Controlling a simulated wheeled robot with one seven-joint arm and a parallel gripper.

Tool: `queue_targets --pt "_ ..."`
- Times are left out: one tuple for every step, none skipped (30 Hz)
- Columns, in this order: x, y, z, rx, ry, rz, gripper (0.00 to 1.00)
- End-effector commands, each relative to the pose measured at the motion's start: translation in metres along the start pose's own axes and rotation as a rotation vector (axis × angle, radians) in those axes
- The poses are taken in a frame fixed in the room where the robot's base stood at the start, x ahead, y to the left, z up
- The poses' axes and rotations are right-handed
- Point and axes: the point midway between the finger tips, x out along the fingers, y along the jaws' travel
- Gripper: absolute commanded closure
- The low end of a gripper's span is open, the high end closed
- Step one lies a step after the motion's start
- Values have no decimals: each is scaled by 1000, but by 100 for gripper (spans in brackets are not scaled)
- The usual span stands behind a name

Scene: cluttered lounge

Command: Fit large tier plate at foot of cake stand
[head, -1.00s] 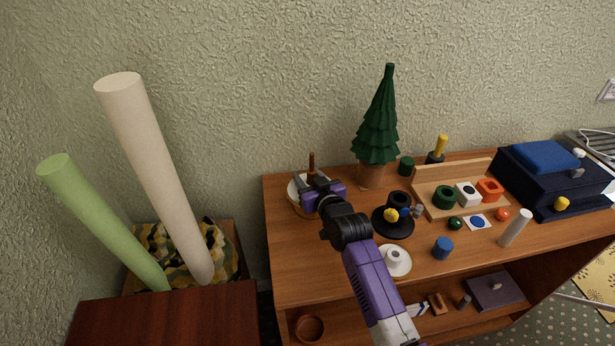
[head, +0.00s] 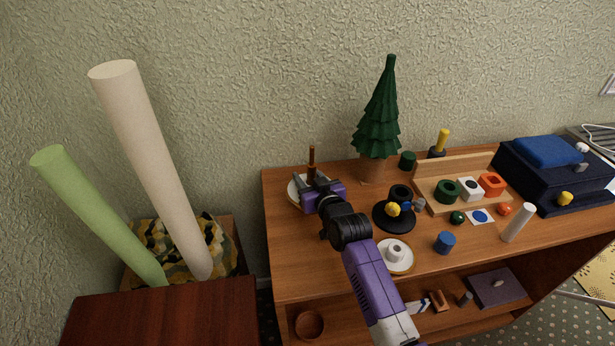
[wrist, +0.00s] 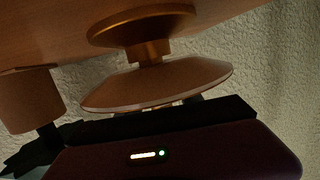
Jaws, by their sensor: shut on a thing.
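The cake stand stands at the left end of the wooden table; its brown post (head: 311,160) rises above a pale round tier plate (head: 295,190). My gripper (head: 309,183) is shut on this plate beside the post. In the wrist view, which is upside down, the stand's round base (wrist: 145,24) sits on the tabletop. The plate (wrist: 157,87) is around the post, roughly level, with a gap between it and the base. The dark jaws cover part of the plate's hub. I cannot tell whether the plate touches the collar (wrist: 148,50).
A potted toy tree (head: 377,120) stands close right of the stand. A black dish (head: 394,214) and a white plate with a hub (head: 395,252) lie nearer my arm. A wooden shape holder (head: 460,190) and navy box (head: 550,175) fill the right. The table's front left is bare.

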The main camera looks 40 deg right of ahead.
Motion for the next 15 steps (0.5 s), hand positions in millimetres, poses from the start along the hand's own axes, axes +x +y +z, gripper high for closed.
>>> queue_targets --pt "0 0 2 0 1 0 100" --pt "1 0 2 0 1 0 100" --pt "1 0 3 0 1 0 100" --pt "1 0 4 0 1 0 100" --pt "1 0 4 0 1 0 100" --pt "1 0 5 0 1 0 100" --pt "1 0 5 0 1 0 56" --pt "1 0 4 0 1 0 50" --pt "1 0 4 0 1 0 42" --pt "1 0 4 0 1 0 36" --pt "1 0 4 0 1 0 32" --pt "1 0 4 0 1 0 32" --pt "1 0 4 0 1 0 32" --pt "1 0 4 0 1 0 32" --pt "1 0 4 0 1 0 32"
